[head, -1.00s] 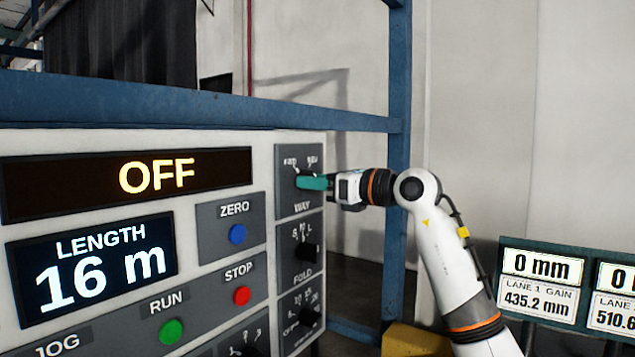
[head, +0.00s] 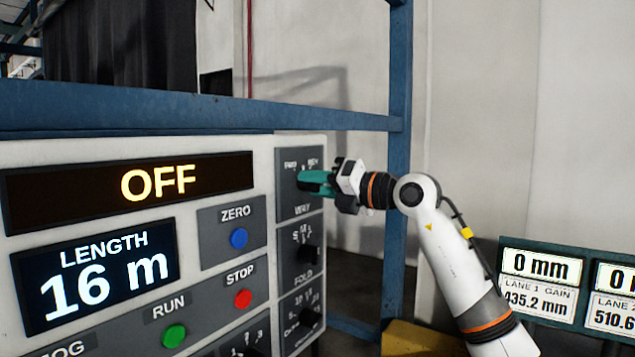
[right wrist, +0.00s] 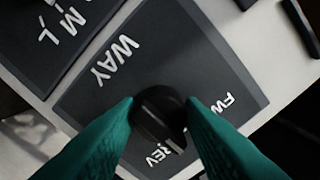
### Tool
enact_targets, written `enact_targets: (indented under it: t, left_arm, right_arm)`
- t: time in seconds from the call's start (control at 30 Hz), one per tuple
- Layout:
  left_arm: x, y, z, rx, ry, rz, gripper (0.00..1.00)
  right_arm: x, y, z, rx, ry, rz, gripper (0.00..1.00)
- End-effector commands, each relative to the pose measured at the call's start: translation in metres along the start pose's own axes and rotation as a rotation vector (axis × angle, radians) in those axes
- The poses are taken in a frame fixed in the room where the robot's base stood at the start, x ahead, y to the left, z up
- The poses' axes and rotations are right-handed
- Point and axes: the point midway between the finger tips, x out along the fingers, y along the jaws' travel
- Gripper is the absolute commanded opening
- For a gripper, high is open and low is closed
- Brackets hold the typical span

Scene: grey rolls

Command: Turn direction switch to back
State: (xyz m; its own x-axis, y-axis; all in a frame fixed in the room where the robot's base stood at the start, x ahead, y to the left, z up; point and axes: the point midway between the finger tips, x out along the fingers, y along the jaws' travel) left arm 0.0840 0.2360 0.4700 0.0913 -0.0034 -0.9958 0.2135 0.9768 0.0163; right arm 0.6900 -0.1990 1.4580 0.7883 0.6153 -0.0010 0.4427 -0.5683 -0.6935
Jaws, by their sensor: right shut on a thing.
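The direction switch is a black knob (right wrist: 160,112) on a dark plate marked WAY (right wrist: 115,60), with the labels FWD and REV along the other edge. In the right wrist view its white pointer mark lies close beside REV and farther from FWD. My right gripper (right wrist: 160,108) has its two teal fingers shut on the knob, one on each side. In the head view the right gripper (head: 303,181) reaches the WAY plate (head: 288,206) from the right and hides most of the knob. My left gripper is in no view.
Below WAY on the panel are a FOLD knob (head: 307,252) and another selector knob (head: 309,317). To the left are the blue ZERO button (head: 238,238), red STOP button (head: 243,299) and green RUN button (head: 174,336). A blue post (head: 398,90) stands behind my right arm.

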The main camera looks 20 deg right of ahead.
Motion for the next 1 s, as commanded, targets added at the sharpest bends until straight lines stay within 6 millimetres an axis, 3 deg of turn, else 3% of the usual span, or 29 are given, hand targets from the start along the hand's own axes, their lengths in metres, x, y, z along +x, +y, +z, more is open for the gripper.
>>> enact_targets:
  t: [0.6, 1.0]
  left_arm:
    - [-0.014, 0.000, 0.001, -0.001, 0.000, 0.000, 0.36]
    - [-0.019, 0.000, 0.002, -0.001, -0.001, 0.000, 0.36]
  right_arm:
    - [-0.001, -0.002, -0.003, 0.563, 0.004, -0.002, 0.12]
    - [-0.001, -0.002, -0.002, 0.776, 0.004, -0.002, 0.12]
